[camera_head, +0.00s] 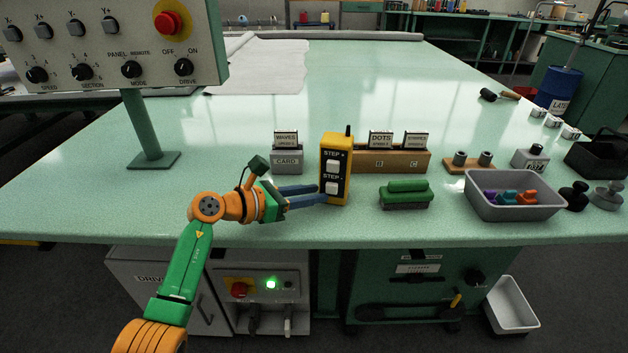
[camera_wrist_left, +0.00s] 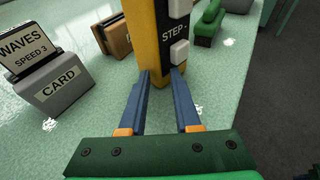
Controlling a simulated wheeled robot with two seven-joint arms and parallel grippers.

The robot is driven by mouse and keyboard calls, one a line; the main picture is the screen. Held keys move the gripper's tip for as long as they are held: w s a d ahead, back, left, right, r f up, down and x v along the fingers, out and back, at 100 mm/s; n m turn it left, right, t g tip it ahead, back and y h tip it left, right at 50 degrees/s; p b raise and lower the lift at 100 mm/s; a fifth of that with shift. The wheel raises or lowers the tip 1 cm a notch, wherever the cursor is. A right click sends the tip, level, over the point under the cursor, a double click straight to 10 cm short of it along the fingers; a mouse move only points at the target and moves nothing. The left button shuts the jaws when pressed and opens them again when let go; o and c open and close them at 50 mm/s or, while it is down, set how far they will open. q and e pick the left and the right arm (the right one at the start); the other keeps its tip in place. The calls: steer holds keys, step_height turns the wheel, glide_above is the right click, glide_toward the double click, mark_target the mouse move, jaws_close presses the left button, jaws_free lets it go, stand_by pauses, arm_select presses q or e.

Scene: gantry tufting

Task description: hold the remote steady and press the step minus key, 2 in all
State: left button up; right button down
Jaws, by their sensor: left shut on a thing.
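The remote (camera_head: 336,150) is a yellow upright box with a black face, a stub on top and two white keys, each under a STEP label. It stands on the green table. My left gripper (camera_head: 316,194) comes in from the left and is shut on the lower part of the remote. In the left wrist view its blue fingers (camera_wrist_left: 160,75) reach either side of the remote (camera_wrist_left: 146,30). My right gripper is not in view.
A grey card holder (camera_head: 286,161) stands left of the remote, and a wooden card block (camera_head: 400,161) behind it to the right. A green-handled brush (camera_head: 406,195) and a grey tray (camera_head: 513,203) lie further right. A control panel (camera_head: 100,45) rises at the left.

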arm_select(q)
jaws_close()
